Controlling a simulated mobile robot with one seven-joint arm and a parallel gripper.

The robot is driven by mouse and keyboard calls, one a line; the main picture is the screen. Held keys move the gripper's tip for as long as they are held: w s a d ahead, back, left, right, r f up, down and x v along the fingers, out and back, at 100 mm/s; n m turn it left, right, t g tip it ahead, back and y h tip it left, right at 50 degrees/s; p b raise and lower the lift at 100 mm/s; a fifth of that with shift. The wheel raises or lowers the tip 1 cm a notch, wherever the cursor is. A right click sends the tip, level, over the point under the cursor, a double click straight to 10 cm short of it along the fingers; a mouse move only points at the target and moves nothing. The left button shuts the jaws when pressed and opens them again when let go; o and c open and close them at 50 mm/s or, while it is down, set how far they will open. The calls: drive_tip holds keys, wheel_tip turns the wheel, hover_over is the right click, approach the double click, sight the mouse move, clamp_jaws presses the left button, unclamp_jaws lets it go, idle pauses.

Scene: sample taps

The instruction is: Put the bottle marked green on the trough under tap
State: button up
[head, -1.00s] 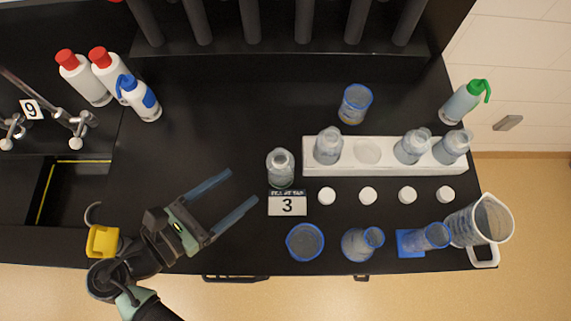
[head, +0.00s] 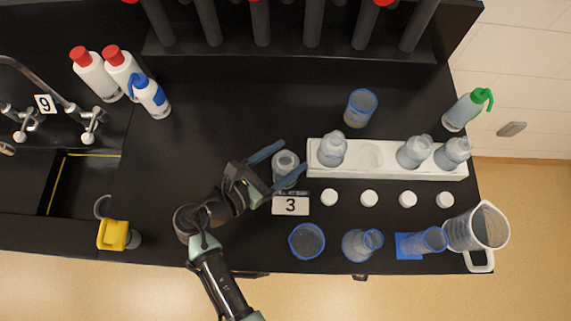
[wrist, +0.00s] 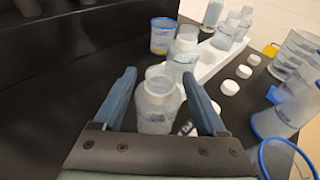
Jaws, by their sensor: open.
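A clear, empty-looking bottle (head: 284,166) stands upright behind the card "3"; no green marking shows on it. My gripper (head: 294,155) is open around this bottle, with one finger on each side. In the wrist view the bottle (wrist: 155,108) stands between my gripper's fingers (wrist: 158,74), with a gap at the left finger; contact at the right finger cannot be told. The only green I see on a bottle is the cap of a squeeze bottle (head: 465,108) at the far right. Taps (head: 92,124) with a "9" card stand at left above a dark sink trough (head: 75,185).
A white rack (head: 372,172) with several clear bottles is just right of my gripper. White caps, blue-rimmed glassware and a large jug (head: 477,228) stand along the front right. A yellow item (head: 112,235) is at the sink's front corner. The bench's middle left is clear.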

drive_tip(key=shift+w, duration=0.1)
drive_tip(key=shift+c, duration=0.3)
clamp_jaws()
